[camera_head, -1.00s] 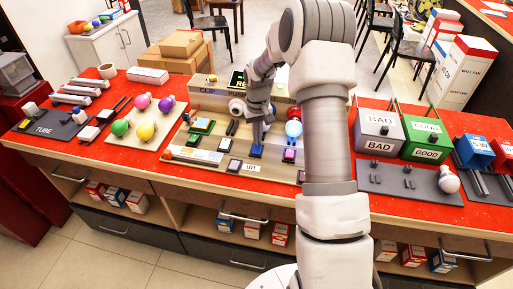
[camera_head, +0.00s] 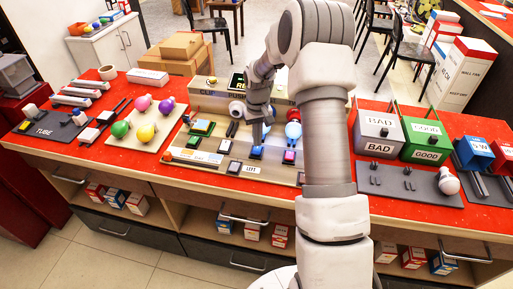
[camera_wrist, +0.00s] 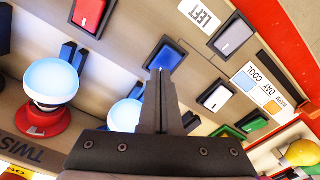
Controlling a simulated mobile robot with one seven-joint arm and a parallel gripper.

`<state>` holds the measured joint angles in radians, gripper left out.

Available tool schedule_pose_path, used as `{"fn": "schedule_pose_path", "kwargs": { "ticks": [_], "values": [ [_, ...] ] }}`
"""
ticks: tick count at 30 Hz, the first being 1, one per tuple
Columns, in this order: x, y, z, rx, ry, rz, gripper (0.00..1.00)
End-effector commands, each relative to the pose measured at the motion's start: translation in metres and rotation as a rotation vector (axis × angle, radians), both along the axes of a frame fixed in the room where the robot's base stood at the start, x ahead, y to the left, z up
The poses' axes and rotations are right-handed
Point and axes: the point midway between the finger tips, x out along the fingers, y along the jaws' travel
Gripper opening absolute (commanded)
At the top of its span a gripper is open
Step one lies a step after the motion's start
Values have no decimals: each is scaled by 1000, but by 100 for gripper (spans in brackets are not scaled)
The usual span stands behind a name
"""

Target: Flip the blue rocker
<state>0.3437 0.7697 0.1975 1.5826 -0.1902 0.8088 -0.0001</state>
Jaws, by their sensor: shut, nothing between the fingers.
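The blue rocker (camera_head: 257,153) is a small blue switch in a dark frame on the beige panel (camera_head: 205,170) in the middle of the red counter. In the wrist view the blue rocker (camera_wrist: 166,58) lies just beyond my fingertips, which overlap its near edge. My gripper (camera_head: 257,142) points down at the rocker. In the wrist view my gripper (camera_wrist: 160,75) is shut, with its fingers together and nothing between them. I cannot tell whether the tips touch the rocker.
A red rocker (camera_wrist: 91,14), grey rockers (camera_wrist: 233,37) and a green one (camera_wrist: 252,124) sit around it. A pale blue bulb in a red base (camera_wrist: 52,85) and another pale blue bulb (camera_wrist: 126,115) stand close to my fingers. Grey BAD (camera_head: 378,133) and green GOOD (camera_head: 428,139) bins stand right.

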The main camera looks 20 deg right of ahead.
Motion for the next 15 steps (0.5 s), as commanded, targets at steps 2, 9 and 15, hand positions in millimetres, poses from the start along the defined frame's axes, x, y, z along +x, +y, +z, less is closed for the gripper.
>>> {"fn": "schedule_pose_path", "kwargs": {
  "ticks": [2,9,15],
  "values": [
    [0,0,10,0,-1,0,0],
    [0,0,30,0,0,0,0],
    [1,0,46,0,-2,0,0]
  ]
}}
